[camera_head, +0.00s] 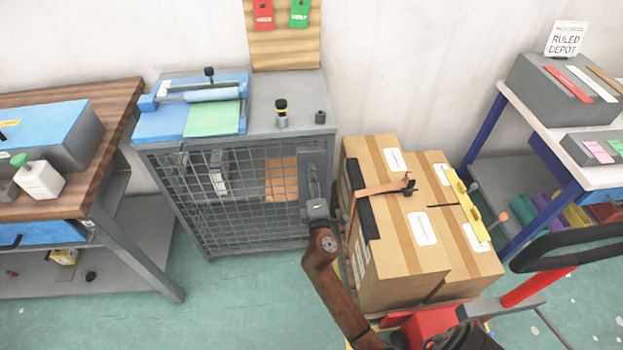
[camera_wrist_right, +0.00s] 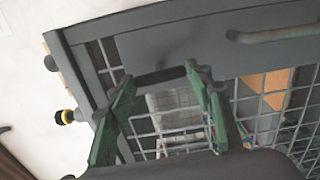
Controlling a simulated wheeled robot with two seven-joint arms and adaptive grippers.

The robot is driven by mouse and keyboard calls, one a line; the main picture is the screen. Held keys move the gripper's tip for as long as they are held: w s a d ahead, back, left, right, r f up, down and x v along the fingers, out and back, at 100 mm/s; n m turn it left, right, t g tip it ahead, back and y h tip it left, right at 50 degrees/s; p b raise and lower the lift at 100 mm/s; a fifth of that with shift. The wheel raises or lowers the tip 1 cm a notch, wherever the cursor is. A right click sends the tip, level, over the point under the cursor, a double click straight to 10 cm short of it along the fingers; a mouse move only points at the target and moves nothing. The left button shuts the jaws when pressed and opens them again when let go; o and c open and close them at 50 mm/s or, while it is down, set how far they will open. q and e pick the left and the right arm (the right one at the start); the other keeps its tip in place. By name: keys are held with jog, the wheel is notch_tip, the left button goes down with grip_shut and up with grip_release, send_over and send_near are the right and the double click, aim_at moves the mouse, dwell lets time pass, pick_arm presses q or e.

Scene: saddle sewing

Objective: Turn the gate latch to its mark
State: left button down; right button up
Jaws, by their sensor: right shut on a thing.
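The gate (camera_head: 235,215) is the wire-mesh front of a grey cage cabinet. The gate latch (camera_head: 313,170) sits on the grey plate at the gate's right side. In the right wrist view the latch (camera_wrist_right: 160,76) is a dark bar running between the two green fingers. My right gripper (camera_head: 315,196) is at the latch, its arm reaching up from below. In the right wrist view the right gripper (camera_wrist_right: 163,82) is shut on the latch. I cannot make out the mark. My left gripper is not in view.
Stacked cardboard boxes (camera_head: 405,250) stand close to the right of my right arm. A workbench (camera_head: 110,110) is at left and a shelf table (camera_head: 520,120) at right. The cabinet top (camera_head: 290,95) holds a blue board (camera_head: 165,125) and a yellow-and-black knob (camera_head: 281,110). Open floor (camera_head: 235,300) lies before the gate.

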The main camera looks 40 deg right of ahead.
dwell(0.4)
jog(key=o, duration=1.2)
jog(key=shift+c, duration=0.2)
jog(key=shift+s, duration=0.1)
jog(key=v, duration=0.7)
jog(key=shift+s, duration=0.2)
jog(key=shift+a, duration=0.1)
